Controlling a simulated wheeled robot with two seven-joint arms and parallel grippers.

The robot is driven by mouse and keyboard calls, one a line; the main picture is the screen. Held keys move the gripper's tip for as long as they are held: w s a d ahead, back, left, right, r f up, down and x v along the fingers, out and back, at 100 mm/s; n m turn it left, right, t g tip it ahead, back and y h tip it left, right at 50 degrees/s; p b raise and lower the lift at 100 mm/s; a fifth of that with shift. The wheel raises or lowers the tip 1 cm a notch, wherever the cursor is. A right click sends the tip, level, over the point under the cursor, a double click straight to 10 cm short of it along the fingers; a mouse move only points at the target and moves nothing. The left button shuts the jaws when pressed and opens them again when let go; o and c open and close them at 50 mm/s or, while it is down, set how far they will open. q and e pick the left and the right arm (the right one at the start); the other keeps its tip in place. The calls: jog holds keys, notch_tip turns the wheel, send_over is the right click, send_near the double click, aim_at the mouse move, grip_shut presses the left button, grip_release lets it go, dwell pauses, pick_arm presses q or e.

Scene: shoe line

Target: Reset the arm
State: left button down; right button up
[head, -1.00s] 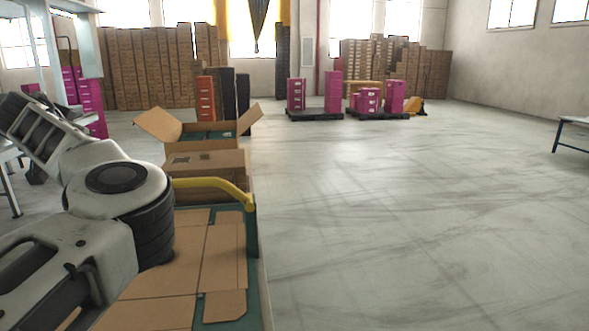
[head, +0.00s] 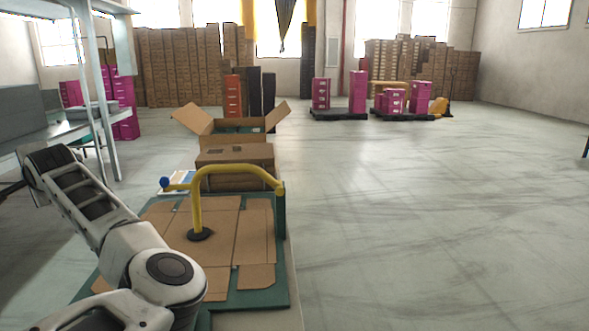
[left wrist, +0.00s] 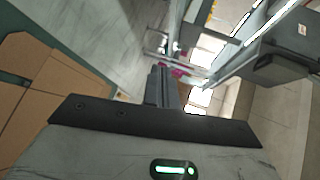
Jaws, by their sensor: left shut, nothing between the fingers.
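My left arm comes in from the lower left of the head view and folds back toward the left edge, where its gripper end is mostly out of the picture. In the left wrist view my left gripper (left wrist: 163,88) shows as dark fingers close together, shut with nothing between them. It points past the workbench area and touches nothing that I can see. My right arm and gripper are in neither view.
A green-edged table (head: 268,298) carries flattened cardboard (head: 235,225) and a yellow bent handle (head: 235,169). Behind are a closed box (head: 235,155) and an open carton (head: 190,118). A metal-framed bench (head: 50,135) stands left. The floor (head: 400,220) at right is clear.

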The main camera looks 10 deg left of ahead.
pick_arm(q)
jog(key=s+a+m+g+y, duration=0.2)
jog(key=s+m+y, duration=0.3)
jog(key=m, duration=0.1)
jog(key=d+r+m+t+y, duration=0.3)
jog(key=d+m+t, duration=0.15)
jog(key=m, duration=0.75)
jog(key=w+d+f+m+t+h, duration=0.1)
jog(key=d+f+m+t+h, duration=0.65)
jog(key=d+m, duration=0.75)
jog(key=w+d+f+m+t+h, duration=0.1)
jog(key=d+f+m+t+h, duration=0.3)
jog(key=d+f+m+h, duration=1.15)
jog(key=s+d+f+m+g, duration=0.5)
jog(key=s+d+f+m, duration=0.1)
jog(key=s+m, duration=0.4)
jog(key=s+d+f+m+g+h, duration=0.1)
jog(key=s+d+f+m+g, duration=0.3)
jog(key=s+f+m, duration=0.5)
jog(key=s+d+m, duration=0.1)
jog(key=s+d, duration=0.1)
jog(key=shift+d+f+g+p, duration=0.15)
jog(key=shift+d+g+p, duration=0.15)
jog(key=shift+g+p, duration=0.1)
